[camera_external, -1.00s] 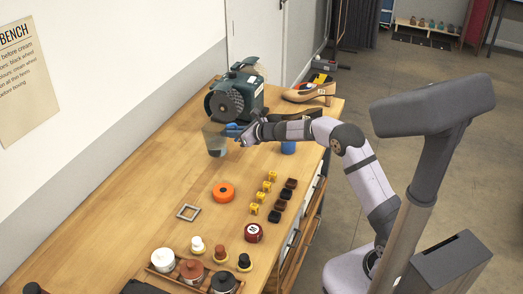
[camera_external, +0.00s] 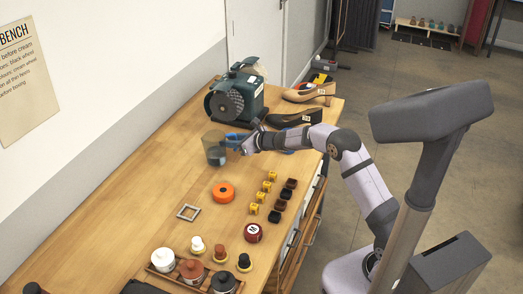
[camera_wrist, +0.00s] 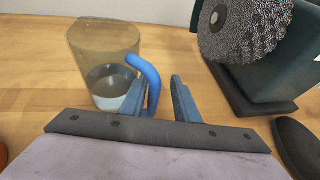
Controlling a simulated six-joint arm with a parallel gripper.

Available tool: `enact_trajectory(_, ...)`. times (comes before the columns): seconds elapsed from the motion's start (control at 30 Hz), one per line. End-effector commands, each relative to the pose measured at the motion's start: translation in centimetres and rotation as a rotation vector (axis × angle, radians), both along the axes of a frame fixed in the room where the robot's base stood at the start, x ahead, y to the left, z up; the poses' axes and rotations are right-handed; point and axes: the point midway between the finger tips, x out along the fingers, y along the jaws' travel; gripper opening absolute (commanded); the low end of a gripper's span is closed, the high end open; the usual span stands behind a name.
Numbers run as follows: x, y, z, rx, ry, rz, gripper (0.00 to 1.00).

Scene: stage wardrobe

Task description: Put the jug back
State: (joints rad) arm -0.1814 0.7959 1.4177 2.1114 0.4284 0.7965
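The jug (camera_external: 215,150) is a clear, brownish vessel with dark grey liquid low inside and a blue handle. It looks upright on the wooden bench, in front of the green grinder. In the wrist view the jug (camera_wrist: 104,62) is at upper left, with its handle (camera_wrist: 150,76) curving down between my blue fingertips. My gripper (camera_wrist: 160,88) is open around the handle, which is close to the left finger with a gap to the right finger. In the external view my gripper (camera_external: 246,144) is just right of the jug; my arm hides part of the handle area.
The green grinder (camera_external: 240,98) with its rough wheel is behind the jug. Shoes (camera_external: 296,117) stand to the right behind my arm. The bench's left side is clear.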

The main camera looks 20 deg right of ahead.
Motion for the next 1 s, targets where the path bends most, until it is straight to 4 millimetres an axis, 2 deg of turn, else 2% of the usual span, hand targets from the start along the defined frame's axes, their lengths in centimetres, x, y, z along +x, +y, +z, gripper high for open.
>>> enact_trajectory(0.37,0.0,0.0,0.5,0.001,0.001,0.000,0.28)
enact_trajectory(0.47,-0.5,-0.4,0.5,0.000,0.000,-0.001,0.28)
enact_trajectory(0.67,-2.4,-1.6,1.3,0.001,-0.002,-0.001,0.28)
enact_trajectory(1.0,-6.6,-4.4,3.4,0.000,-0.001,-0.002,0.28)
